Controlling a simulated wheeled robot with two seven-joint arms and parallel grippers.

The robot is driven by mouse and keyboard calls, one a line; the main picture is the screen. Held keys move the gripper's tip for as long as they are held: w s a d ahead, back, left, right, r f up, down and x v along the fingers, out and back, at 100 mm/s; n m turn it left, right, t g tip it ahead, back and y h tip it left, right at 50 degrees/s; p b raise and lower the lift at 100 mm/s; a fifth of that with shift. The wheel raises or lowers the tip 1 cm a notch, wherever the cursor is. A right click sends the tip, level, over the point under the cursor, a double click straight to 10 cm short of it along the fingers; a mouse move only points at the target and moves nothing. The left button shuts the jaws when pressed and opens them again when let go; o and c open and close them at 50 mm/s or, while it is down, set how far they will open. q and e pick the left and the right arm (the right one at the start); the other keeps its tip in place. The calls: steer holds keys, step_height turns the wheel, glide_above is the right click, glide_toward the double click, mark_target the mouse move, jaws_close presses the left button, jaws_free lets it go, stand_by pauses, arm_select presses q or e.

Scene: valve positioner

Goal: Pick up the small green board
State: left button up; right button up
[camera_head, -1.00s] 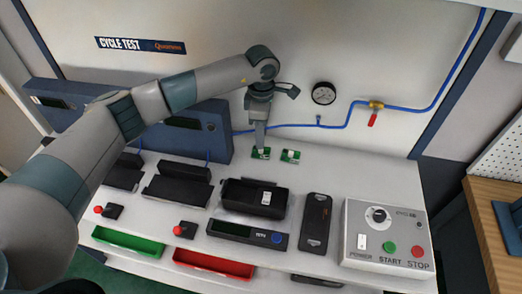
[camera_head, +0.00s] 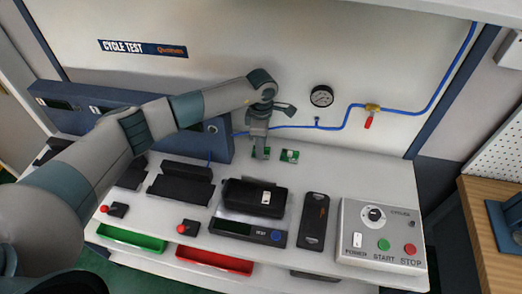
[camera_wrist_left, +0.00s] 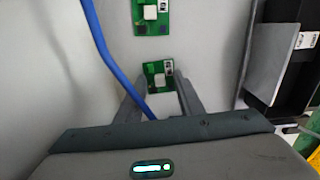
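Two small green boards lie on the white bench near the back wall. One board (camera_head: 289,156) is in clear view to the right of my left gripper; the other (camera_wrist_left: 158,70) is at that gripper's fingertips and mostly covered by it in the head view. In the left wrist view, the left gripper (camera_wrist_left: 157,80) has its fingers apart, one on each side of this board, with no clear contact. The left gripper (camera_head: 261,153) points down in the head view. The second board (camera_wrist_left: 152,15) also shows at the wrist view's top. My right gripper is not in view.
A blue hose (camera_head: 290,127) runs along the wall behind the boards, with a gauge (camera_head: 321,96) above. In front stand a black tester (camera_head: 253,196), a black handheld device (camera_head: 313,221) and a control box (camera_head: 383,236). Bench right of the boards is clear.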

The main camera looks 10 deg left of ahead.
arm_select(q)
jaws_close()
steer(key=shift+r, duration=0.1)
stand_by(0.3)
steer(key=shift+r+b, duration=0.5)
steer(key=r, duration=0.1)
steer(key=r+b, duration=0.2)
steer(key=shift+s+d+r, duration=0.1)
steer(key=shift+s+d, duration=0.15)
steer(key=shift+d, duration=0.15)
steer(key=s+d+r+b, duration=0.4)
steer(key=s+d+r, duration=0.2)
steer(key=s+d, duration=0.1)
steer(key=shift+d+r, duration=0.35)
steer(key=shift+d, duration=0.1)
steer(key=shift+s, duration=0.1)
